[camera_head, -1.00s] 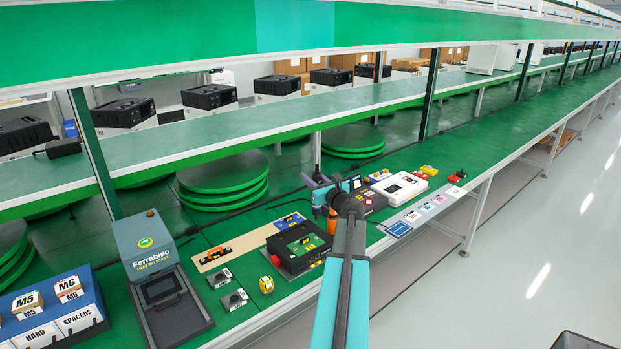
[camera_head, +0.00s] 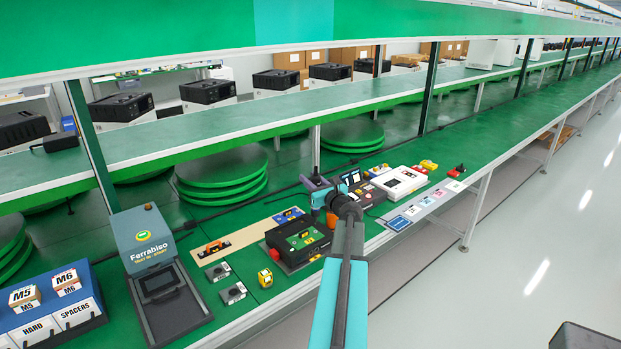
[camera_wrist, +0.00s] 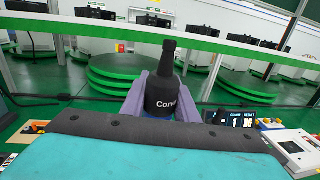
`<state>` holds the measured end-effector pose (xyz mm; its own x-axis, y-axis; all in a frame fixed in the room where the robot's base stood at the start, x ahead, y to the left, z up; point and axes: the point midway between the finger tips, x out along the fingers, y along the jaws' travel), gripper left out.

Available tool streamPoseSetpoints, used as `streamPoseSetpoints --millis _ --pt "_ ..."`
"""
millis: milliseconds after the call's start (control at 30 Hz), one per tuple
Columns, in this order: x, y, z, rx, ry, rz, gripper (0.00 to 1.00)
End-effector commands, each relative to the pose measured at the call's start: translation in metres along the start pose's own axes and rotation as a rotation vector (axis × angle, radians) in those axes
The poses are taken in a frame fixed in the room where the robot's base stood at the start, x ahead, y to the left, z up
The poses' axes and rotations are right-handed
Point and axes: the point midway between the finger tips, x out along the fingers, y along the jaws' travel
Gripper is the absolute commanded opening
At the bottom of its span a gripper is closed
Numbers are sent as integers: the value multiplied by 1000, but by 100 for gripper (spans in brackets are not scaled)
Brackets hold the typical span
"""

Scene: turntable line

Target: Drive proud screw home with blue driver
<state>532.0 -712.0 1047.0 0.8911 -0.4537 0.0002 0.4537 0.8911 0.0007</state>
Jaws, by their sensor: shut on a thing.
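In the wrist view my gripper (camera_wrist: 163,98) has its purple-grey fingers closed on the two sides of a dark, bottle-shaped driver (camera_wrist: 163,88). The driver has white lettering starting "Corv", a narrow neck upward, and a little blue at its lower edge. In the head view my gripper (camera_head: 320,186) is small, partly behind my wrist, at the right of the black unit. The black unit (camera_head: 280,240) with a green board (camera_head: 300,238) on top lies on the green bench. A proud screw cannot be made out. The driver's working end is hidden.
A white box (camera_head: 400,182) and a label strip (camera_head: 430,204) lie right. Stacked green discs (camera_head: 222,180) stand behind. An upper shelf hangs over the bench.

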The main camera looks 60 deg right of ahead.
Motion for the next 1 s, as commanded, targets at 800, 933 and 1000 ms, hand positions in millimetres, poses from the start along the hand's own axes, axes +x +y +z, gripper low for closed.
streamPoseSetpoints --millis 800,933,1000 --pt "0 -1 -25 0 -1 -1 0" --pt "-1 -1 -25 0 -1 -1 0" --pt "-1 -1 -25 0 -1 -2 0"
